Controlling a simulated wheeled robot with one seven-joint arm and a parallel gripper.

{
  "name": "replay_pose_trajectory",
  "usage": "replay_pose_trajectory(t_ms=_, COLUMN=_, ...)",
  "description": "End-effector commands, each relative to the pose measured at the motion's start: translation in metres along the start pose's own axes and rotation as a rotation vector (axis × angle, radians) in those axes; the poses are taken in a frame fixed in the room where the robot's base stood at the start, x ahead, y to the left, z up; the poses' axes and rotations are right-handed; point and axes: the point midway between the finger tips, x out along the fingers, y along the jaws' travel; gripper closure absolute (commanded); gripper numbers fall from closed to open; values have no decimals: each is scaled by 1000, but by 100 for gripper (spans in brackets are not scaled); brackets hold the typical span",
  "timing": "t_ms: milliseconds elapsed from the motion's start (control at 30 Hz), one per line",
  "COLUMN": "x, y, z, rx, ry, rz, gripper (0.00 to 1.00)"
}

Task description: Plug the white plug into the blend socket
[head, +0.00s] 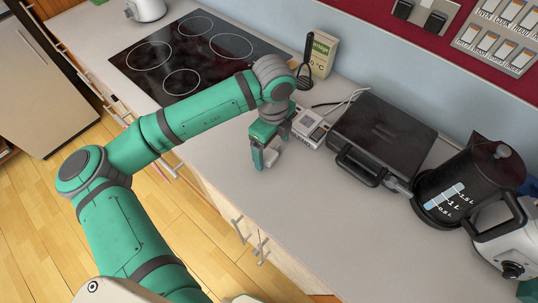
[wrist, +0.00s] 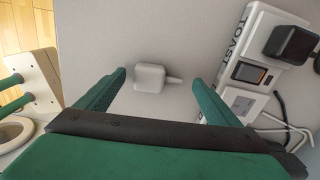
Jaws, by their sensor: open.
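The white plug (wrist: 150,78) lies on the grey counter in the wrist view, between the spread fingers of my gripper (wrist: 159,82) and apart from both. In the head view my gripper (head: 265,154) points down over the counter, open and empty, with the white plug (head: 271,156) beside its fingers. The white socket strip (head: 308,128) lies just right of my gripper; it also shows at the right of the wrist view (wrist: 262,38). A label there reads "TOAST"; a blend label cannot be made out. A black plug (wrist: 291,42) sits on the strip.
A black toaster grill (head: 382,132) stands right of the strip, with a black kettle (head: 468,185) beyond it. Loose white cable (head: 350,101) lies behind the strip. A box (head: 322,54) and the hob (head: 195,52) are farther back. The counter front is clear.

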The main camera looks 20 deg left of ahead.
Motion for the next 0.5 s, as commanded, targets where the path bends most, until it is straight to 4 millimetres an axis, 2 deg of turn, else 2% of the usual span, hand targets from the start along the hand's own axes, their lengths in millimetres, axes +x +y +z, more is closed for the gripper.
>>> replay_pose_trajectory(t_ms=233, x=2, y=0, z=0, rx=0, ry=0, rz=0, gripper=13)
replay_pose_trajectory(t_ms=400, x=2, y=0, z=0, rx=0, ry=0, rz=0, gripper=54)
replay_pose_trajectory(t_ms=433, x=2, y=0, z=0, rx=0, ry=0, rz=0, gripper=59)
replay_pose_trajectory(t_ms=500, x=2, y=0, z=0, rx=0, ry=0, rz=0, gripper=59)
